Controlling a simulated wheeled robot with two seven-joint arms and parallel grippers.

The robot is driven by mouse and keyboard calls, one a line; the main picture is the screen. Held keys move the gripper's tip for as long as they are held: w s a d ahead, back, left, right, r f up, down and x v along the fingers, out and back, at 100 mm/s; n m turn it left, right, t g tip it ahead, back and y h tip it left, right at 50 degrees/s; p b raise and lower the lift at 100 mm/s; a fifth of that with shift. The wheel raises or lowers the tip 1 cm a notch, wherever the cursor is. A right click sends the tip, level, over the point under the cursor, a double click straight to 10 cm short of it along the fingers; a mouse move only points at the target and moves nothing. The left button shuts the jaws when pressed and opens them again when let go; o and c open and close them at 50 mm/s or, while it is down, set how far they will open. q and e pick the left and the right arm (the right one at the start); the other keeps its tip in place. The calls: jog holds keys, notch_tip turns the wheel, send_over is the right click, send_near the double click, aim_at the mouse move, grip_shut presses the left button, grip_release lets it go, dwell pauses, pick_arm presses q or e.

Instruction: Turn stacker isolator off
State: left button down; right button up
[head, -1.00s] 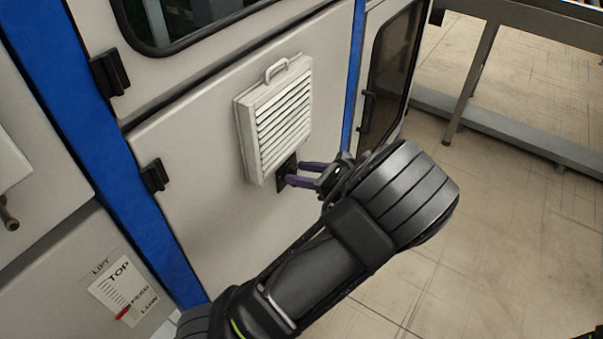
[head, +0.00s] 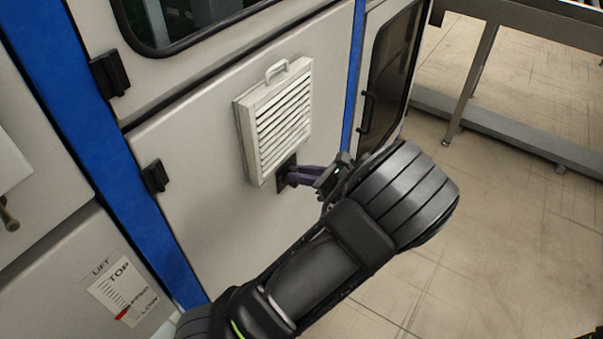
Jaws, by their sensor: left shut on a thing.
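A small black plate (head: 281,186), which looks like the stacker isolator, sits on the grey cabinet panel just below the white louvred cover (head: 279,125). My left gripper (head: 289,176) reaches it from the right, with its purple fingers close together at the plate. It is shut on the isolator's handle, which the fingers mostly hide. I cannot tell which way the handle points. My right gripper is not in view.
Black hinges (head: 154,176) and blue frame posts (head: 120,150) edge the panel. A dark-windowed door with a black handle (head: 367,112) stands to the right. A lift scale label (head: 123,291) is at lower left. Open tiled floor (head: 500,230) lies right.

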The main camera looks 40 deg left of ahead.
aim_at(296, 188)
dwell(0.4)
pick_arm(q)
jog(key=n+t+b, duration=0.2)
jog(key=n+b, duration=0.1)
jog(key=s+f+n+t+y+b, duration=0.1)
jog(key=n+t+b, duration=0.1)
jog(key=n+b, duration=0.1)
jog(key=s+f+n+t+y+b, duration=0.1)
jog(key=n+b, duration=0.2)
jog(key=n, duration=0.1)
jog(key=shift+s+f+t, duration=0.2)
jog(key=shift+f+t, duration=0.05)
jog(key=shift+t, duration=0.15)
jog(key=n+y+b, duration=0.1)
jog(key=n+b, duration=0.1)
jog(key=b, duration=0.1)
jog(key=shift+s+f+n+t, duration=0.1)
jog(key=shift+f+n+t, duration=0.05)
jog(key=shift+n+t, duration=0.25)
jog(key=shift+n, duration=0.3)
